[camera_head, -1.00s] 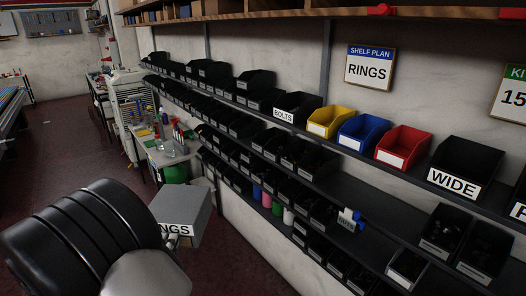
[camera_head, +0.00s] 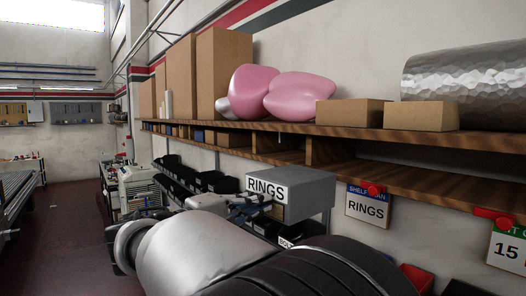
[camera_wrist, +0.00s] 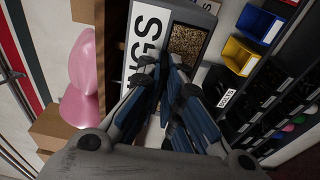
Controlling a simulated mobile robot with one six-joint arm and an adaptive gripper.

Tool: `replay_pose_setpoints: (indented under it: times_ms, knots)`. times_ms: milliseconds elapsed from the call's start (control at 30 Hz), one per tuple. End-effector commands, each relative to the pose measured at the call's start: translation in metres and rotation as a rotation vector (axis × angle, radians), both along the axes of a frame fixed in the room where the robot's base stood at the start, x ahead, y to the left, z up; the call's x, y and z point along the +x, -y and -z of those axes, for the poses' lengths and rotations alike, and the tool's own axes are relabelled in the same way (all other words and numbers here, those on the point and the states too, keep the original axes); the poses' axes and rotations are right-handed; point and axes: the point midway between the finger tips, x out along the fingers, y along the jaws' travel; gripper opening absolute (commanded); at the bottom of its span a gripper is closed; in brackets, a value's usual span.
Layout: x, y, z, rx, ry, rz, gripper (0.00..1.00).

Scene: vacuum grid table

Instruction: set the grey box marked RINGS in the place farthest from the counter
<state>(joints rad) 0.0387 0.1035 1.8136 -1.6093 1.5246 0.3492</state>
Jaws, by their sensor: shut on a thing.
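The grey box marked RINGS (camera_head: 305,186) is held up in the air in the head view, just below the front of the wooden shelf as seen. My gripper (camera_head: 248,208) is shut on it at its labelled side. In the wrist view the blue fingers of my gripper (camera_wrist: 170,85) reach to the box's white label (camera_wrist: 148,40), with a speckled tan patch beside it. A SHELF PLAN sign reading RINGS (camera_head: 367,206) hangs on the wall to the right. The counter is mostly hidden behind my arm.
Black bins (camera_head: 175,172) line the lower shelf, partly hidden by my arm. A yellow bin (camera_wrist: 241,55) and a blue bin (camera_wrist: 262,23) show in the wrist view. The wooden shelf (camera_head: 400,175) carries cartons (camera_head: 352,112), pink bundles (camera_head: 295,95) and a metal roll (camera_head: 465,90).

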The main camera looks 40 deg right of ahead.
Motion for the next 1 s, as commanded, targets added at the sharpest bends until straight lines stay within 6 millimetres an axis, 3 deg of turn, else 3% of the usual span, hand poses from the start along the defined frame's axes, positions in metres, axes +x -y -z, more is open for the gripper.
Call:
replay_pose_setpoints:
  times_ms: [33, 100, 300, 867, 1000]
  knots:
    - [-0.011, 0.006, -0.027, -0.004, 0.007, 0.019, 0.0]
    - [-0.022, 0.013, -0.047, -0.005, 0.007, 0.039, 0.0]
    - [-0.041, 0.022, -0.076, -0.006, 0.001, 0.065, 0.0]
    - [-0.044, 0.021, -0.076, -0.009, 0.002, 0.065, 0.0]
    - [-0.045, 0.033, -0.077, -0.008, 0.001, 0.068, 0.0]
